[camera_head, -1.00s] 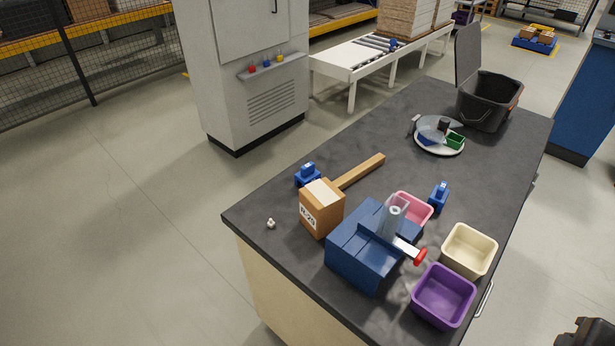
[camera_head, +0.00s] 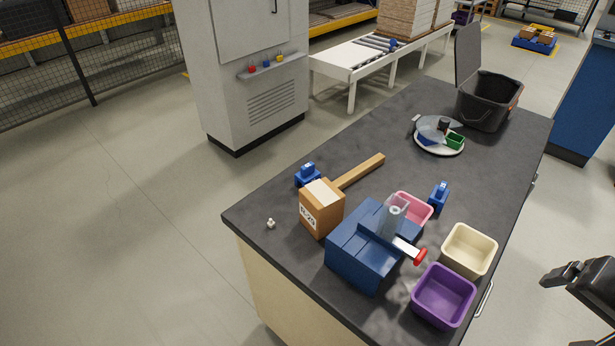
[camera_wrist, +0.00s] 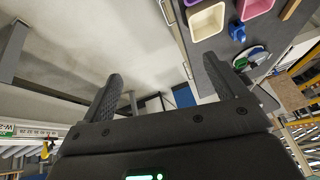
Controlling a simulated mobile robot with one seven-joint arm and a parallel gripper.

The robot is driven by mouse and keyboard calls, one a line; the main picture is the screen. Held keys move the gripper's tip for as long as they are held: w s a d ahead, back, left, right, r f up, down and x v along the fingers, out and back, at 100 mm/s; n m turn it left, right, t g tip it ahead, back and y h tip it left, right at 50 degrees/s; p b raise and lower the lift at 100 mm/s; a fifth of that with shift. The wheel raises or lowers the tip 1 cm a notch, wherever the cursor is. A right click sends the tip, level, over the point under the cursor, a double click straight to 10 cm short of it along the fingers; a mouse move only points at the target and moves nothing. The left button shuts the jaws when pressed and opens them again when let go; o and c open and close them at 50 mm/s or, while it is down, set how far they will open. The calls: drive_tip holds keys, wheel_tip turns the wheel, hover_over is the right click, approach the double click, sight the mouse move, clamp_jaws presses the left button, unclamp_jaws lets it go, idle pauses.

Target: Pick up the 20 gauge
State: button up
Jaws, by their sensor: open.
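Two small blue gauge-like blocks with pale markings too small to read stand on the dark bench. One block (camera_head: 307,174) is behind the mallet head, partly hidden by it. The other block (camera_head: 438,196) is right of the pink bin; it also shows in the wrist view (camera_wrist: 237,31). I cannot tell which is the 20 gauge. My gripper (camera_head: 563,276) is off the bench's right side, well apart from both blocks. In the wrist view my gripper (camera_wrist: 168,84) has its fingers spread with nothing between them.
A mallet (camera_head: 321,210), a blue vise (camera_head: 360,252), and pink (camera_head: 424,213), cream (camera_head: 470,250) and purple (camera_head: 443,296) bins crowd the near bench. A round tray (camera_head: 438,149) and black lidded bin (camera_head: 490,105) stand farther back. The bench middle is clear.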

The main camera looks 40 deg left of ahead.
drive_tip(key=w+a+r+m+g+y, duration=0.1)
drive_tip(key=w+a+m, duration=0.2)
drive_tip(key=w+a, duration=0.35)
drive_tip(key=w+a+r+m+y, duration=0.1)
drive_tip(key=w+a+r+m, duration=0.1)
drive_tip(key=w+a, duration=0.4)
drive_tip(key=w+a+f+m+g, duration=0.1)
drive_tip(key=w+a+f+m, duration=0.1)
drive_tip(key=w+a, duration=0.45)
drive_tip(key=w+a+f+m+g, duration=0.1)
drive_tip(key=w+a+f+m, duration=0.15)
drive_tip(key=a, duration=0.75)
drive_tip(key=m+g+y, duration=0.1)
drive_tip(key=m+g, duration=0.1)
drive_tip(key=m, duration=0.6)
approach(310, 172)
drive_tip(key=f, duration=0.1)
drive_tip(key=shift+y, duration=0.3)
drive_tip(key=x, duration=0.6)
drive_tip(key=shift+s, duration=0.4)
drive_tip(key=shift+w+x, duration=0.2)
drive_tip(key=shift+x, duration=1.2)
drive_tip(key=shift+w+x, duration=0.15)
drive_tip(key=shift+x, duration=1.25)
